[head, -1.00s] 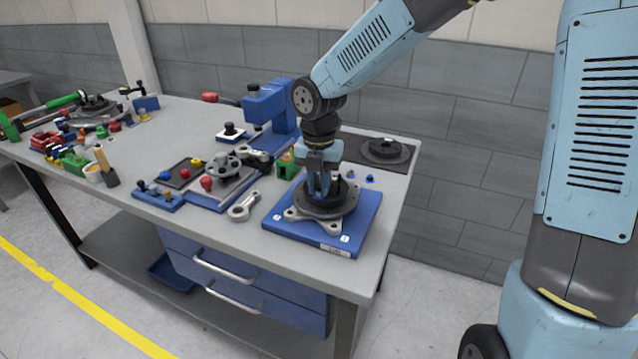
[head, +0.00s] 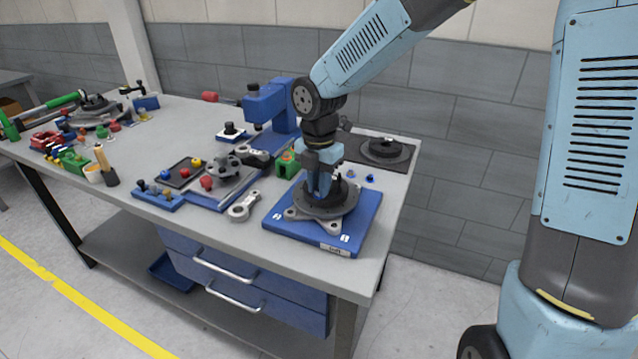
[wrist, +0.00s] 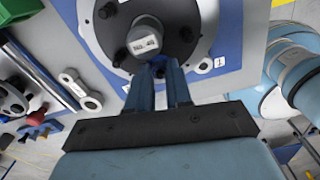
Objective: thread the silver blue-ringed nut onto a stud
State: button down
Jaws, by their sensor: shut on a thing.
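My gripper (head: 319,192) points down at the black hub (head: 338,200) on the grey flange (head: 300,214) of the blue fixture plate (head: 345,240). In the wrist view the fingertips (wrist: 164,66) are shut on a small piece with blue on it, the nut (wrist: 158,69), mostly hidden between them. It is beside the hub's labelled centre post (wrist: 145,40). Dark studs (wrist: 187,35) stand around the hub, another at the upper left (wrist: 107,11). Whether the nut sits on a stud is hidden by the fingers.
Two small blue-ringed pieces, one at the right (head: 370,178), lie behind the plate. A dark disc (head: 385,150) lies at the back right.

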jog(key=shift+f+m, duration=0.1)
jog(key=shift+m, duration=1.9)
jog(key=c, duration=1)
grip_release()
jog(key=shift+r, duration=4.05)
